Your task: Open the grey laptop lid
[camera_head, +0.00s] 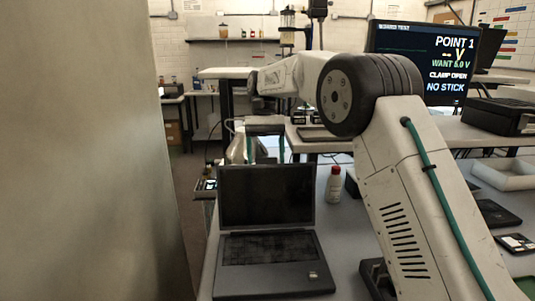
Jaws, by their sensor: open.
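The grey laptop (268,250) sits on the table in front of me. Its lid (266,196) stands up from the base, with the dark screen facing me and the keyboard in plain view. My arm reaches in from the right and bends over to the left, above and beyond the laptop. My gripper (266,149) hangs just above and apparently behind the lid's top edge. Its two fingers are spread apart with nothing seen between them. The lid may hide the fingertips, and I cannot tell whether they touch it.
A white bottle with a red cap (334,184) stands right of the laptop. A dark flat device (497,213), a small meter (516,243) and a white tray (504,174) lie farther right. A large grey surface (80,150) blocks the left side. A monitor (424,62) stands behind.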

